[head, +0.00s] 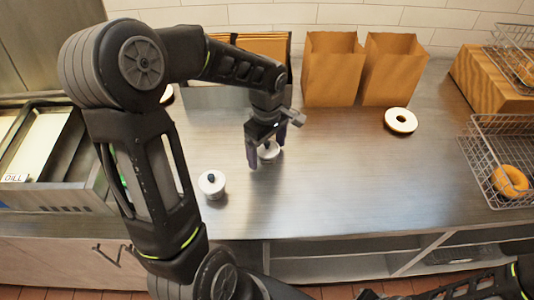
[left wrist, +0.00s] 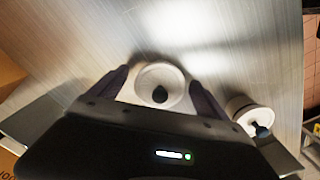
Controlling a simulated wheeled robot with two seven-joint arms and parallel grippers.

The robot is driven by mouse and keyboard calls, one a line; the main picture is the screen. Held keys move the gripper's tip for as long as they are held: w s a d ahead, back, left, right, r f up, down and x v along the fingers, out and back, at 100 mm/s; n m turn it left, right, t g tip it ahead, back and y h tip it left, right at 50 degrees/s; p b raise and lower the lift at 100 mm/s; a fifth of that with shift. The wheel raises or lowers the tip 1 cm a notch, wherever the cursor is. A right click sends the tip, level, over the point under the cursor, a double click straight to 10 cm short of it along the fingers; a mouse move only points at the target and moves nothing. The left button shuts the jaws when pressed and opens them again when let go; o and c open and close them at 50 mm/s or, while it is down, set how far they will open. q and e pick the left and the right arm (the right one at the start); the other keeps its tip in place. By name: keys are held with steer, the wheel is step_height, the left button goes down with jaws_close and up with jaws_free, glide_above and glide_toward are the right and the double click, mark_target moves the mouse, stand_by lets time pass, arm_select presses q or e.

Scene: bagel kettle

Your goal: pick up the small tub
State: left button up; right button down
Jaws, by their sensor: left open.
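A small white tub (head: 271,151) with a dark knob or dab on top stands on the steel counter in the head view. My left gripper (head: 266,155) is open and low over it, with one finger on each side of the tub. In the left wrist view this tub (left wrist: 160,78) sits between the two spread fingers (left wrist: 160,92); whether they touch it I cannot tell. A second, similar white tub (head: 212,185) stands apart to the left and nearer the front edge. It also shows in the left wrist view (left wrist: 244,110), outside the fingers.
Two brown paper bags (head: 332,70) stand at the back wall. A white-topped bagel (head: 400,120) lies on the counter. A wire basket (head: 487,135) holding a bagel (head: 509,181) is at right. Metal trays (head: 38,142) are at left. The counter's middle right (head: 360,185) is clear.

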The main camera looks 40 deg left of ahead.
arm_select(q)
steer(key=c, duration=1.5)
